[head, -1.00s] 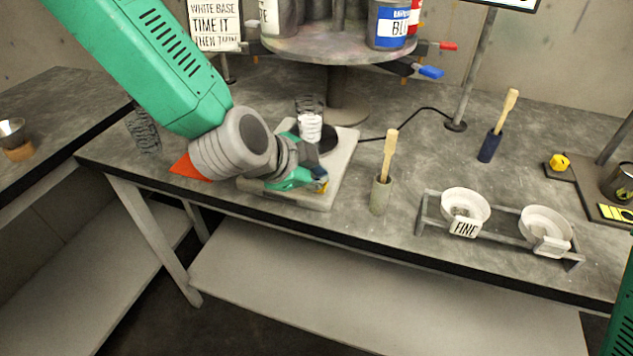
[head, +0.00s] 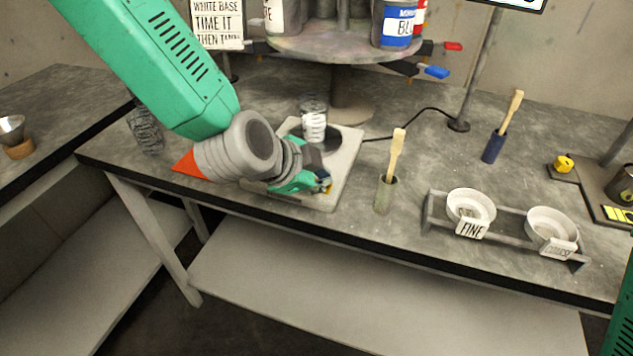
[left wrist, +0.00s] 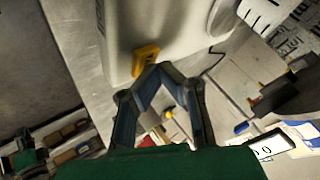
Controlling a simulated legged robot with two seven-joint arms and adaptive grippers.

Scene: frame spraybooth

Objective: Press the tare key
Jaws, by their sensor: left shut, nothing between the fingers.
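The scale (head: 346,160) is a pale slab on the bench with a dark round pan and a clear marked cup (head: 313,122) on it. Its yellow tare key (left wrist: 146,58) sits at the slab's edge in the left wrist view. In the head view only a bit of yellow (head: 328,189) shows beside my fingers. My left gripper (head: 322,184) is shut and empty, low over the scale's near side. In the left wrist view its joined tips (left wrist: 162,70) are right beside the key; I cannot tell whether they touch it. My right gripper is out of view.
A brush in a grey-green holder (head: 385,194) stands just right of the scale. A rack (head: 510,236) with two white bowls is farther right. A round stand (head: 345,47) with paint cans is behind. An orange sheet (head: 187,165) lies left, partly under my arm.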

